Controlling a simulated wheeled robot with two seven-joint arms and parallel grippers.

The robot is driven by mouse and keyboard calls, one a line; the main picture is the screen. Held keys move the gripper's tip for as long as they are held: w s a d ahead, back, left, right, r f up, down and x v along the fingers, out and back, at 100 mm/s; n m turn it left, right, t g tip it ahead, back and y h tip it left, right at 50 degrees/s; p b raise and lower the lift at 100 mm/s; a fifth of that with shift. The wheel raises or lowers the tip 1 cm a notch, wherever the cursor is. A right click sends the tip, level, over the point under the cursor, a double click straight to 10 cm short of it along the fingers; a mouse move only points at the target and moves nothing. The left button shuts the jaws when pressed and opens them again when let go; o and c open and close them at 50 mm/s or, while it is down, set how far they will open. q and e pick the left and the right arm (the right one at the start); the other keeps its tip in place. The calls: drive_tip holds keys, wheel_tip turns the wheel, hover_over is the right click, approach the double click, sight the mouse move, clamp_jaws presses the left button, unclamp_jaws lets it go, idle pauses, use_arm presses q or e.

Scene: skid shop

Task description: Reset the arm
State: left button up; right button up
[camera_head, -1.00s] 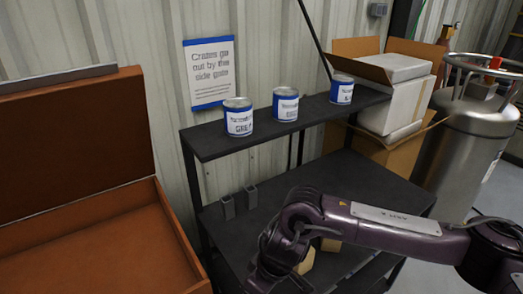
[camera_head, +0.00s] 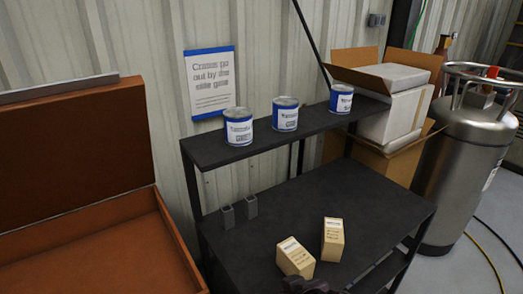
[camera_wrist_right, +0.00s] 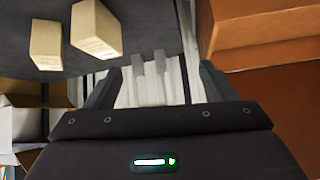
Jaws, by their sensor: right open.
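My right gripper (camera_wrist_right: 160,70) is open in the right wrist view, with its two dark fingers apart and nothing between them. In the head view only a small dark purple piece of my arm shows at the bottom edge, in front of the shelf; the gripper itself is hidden there. My left gripper is not in view. Two tan boxes (camera_head: 295,258) (camera_head: 333,239) stand on the lower shelf (camera_head: 300,205). They also show at the upper left of the right wrist view (camera_wrist_right: 95,28) (camera_wrist_right: 46,45), apart from the fingers.
Three blue and white cans (camera_head: 238,127) (camera_head: 285,113) (camera_head: 341,99) stand on the upper shelf (camera_head: 215,152). Two small grey holders (camera_head: 239,211) sit at the lower shelf's left. An open brown crate (camera_head: 95,245) is at left. Cardboard boxes (camera_head: 385,165) and a metal tank (camera_head: 462,150) are at right.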

drive_tip(key=s+d+f+m+g+h, duration=0.1)
drive_tip(key=s+d+f+g+h, duration=0.1)
drive_tip(key=s+d+f, duration=0.35)
drive_tip(key=s+d+f+m+g+h, duration=0.1)
drive_tip(key=s+d+f+g+h, duration=0.15)
drive_tip(key=s+d, duration=0.55)
wheel_tip(320, 180, down, 32)
drive_tip(key=d+g+b, duration=0.2)
drive_tip(key=b, duration=0.1)
drive_tip(key=s+d+f+b, duration=0.1)
drive_tip(key=s+d+f, duration=0.2)
drive_tip(key=s+f, duration=1.6)
drive_tip(key=shift+d+f+g, duration=0.2)
drive_tip(key=shift+f+g, duration=0.15)
drive_tip(key=shift+f, duration=0.1)
